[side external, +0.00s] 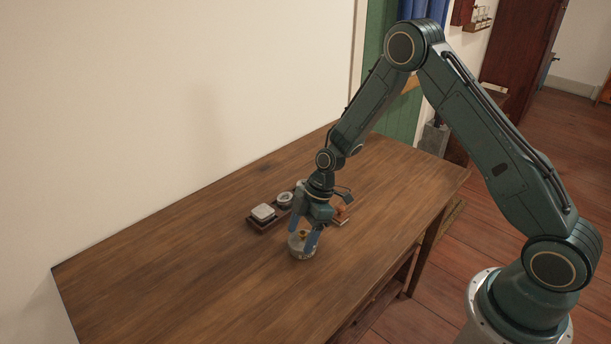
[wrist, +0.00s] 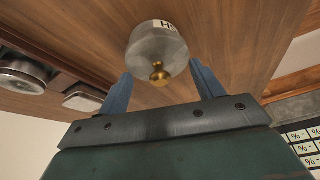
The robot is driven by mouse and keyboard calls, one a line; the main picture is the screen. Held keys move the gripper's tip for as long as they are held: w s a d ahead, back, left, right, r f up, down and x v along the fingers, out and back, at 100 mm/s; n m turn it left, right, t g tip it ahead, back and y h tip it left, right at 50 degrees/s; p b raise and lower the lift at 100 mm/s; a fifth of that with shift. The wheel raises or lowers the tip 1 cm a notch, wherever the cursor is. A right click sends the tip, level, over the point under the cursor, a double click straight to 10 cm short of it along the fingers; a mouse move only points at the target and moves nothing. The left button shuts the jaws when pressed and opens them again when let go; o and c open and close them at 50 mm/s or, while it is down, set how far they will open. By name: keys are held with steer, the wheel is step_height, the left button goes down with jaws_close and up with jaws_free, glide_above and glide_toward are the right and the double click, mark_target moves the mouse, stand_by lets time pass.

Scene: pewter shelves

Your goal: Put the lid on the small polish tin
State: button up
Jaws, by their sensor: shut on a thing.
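A round grey lid with a brass knob (wrist: 160,76) sits between my gripper's blue fingers, at or just above a round grey tin (wrist: 158,38) with a partly visible white label. In the side external view the tin (side external: 302,253) stands upright on the table, and the brass knob shows between the fingers. My gripper (side external: 304,239) points down and is shut on the lid, with one finger on each side; in the wrist view the fingertips (wrist: 160,72) are wide apart. The fingers hide part of the rim, so I cannot tell whether the lid is fully seated.
A dark tray (side external: 262,227) behind the tin holds a pale square-cornered container (side external: 263,212) and a round metal container (side external: 284,199). A small orange item (side external: 343,211) lies just right of my gripper. The wooden table (side external: 190,280) is clear at the front left.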

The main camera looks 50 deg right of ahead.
steer(key=shift+f, duration=0.35)
stand_by(0.6)
steer(key=o, duration=1.2)
steer(key=shift+r, duration=0.1)
steer(key=v, duration=1.3)
steer(key=shift+d+r, duration=0.15)
steer(key=shift+r, duration=0.15)
